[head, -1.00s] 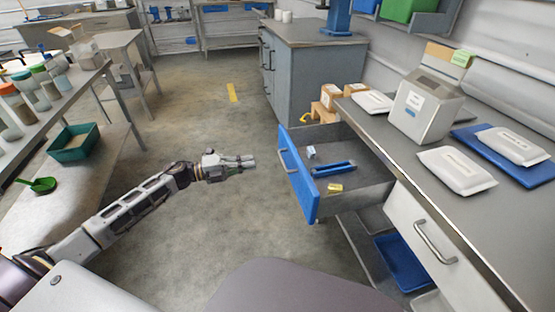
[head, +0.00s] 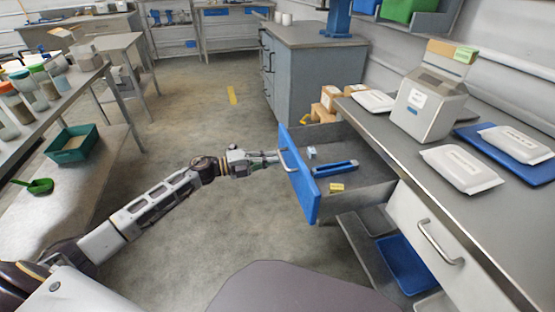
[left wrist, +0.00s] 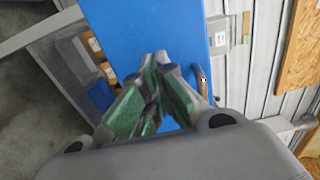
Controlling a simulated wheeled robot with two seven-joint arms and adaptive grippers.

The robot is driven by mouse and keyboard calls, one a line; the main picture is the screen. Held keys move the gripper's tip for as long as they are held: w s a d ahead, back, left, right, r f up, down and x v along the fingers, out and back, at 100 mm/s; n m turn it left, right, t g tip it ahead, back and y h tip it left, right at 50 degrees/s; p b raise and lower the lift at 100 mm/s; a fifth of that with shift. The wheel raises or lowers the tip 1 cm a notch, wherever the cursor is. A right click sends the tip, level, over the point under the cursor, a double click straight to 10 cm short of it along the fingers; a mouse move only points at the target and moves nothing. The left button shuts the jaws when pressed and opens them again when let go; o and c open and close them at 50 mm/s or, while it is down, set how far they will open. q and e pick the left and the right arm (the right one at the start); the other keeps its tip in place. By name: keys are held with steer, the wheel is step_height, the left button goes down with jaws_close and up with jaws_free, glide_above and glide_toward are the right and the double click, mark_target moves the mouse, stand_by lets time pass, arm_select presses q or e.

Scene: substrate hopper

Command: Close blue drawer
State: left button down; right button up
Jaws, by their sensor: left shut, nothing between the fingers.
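The blue drawer (head: 303,183) stands pulled out from under the right-hand worktop, its blue front facing left with a metal handle (head: 287,150). Inside it lie a blue tray-like piece, a small yellow item and a small pale item. My left gripper (head: 278,156) is shut and empty, its fingertips at the drawer front next to the handle. In the left wrist view the shut fingers (left wrist: 160,62) point at the blue front (left wrist: 150,30), with the handle (left wrist: 203,82) to their right. I cannot tell whether they touch it. My right gripper is not in view.
The grey worktop (head: 405,147) holds white packets and a grey box-shaped device (head: 425,105). A white drawer (head: 440,250) below it, nearer me, is shut. A side bench (head: 75,190) with a green bin (head: 74,144) stands left. The floor between is clear.

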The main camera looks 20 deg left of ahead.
arm_select(q)
steer(key=shift+w+d, duration=0.35)
steer(key=shift+d, duration=0.2)
steer(key=shift+w+d, duration=0.15)
steer(key=shift+d, duration=0.1)
steer(key=shift+w+d+b, duration=0.15)
steer(key=shift+d+b, duration=0.1)
steer(key=shift+b, duration=0.05)
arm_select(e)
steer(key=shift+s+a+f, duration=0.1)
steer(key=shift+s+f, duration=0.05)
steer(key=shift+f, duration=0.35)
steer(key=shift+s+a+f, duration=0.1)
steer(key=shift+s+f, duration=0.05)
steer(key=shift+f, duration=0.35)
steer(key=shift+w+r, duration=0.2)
arm_select(q)
steer(key=shift+w+d, duration=0.1)
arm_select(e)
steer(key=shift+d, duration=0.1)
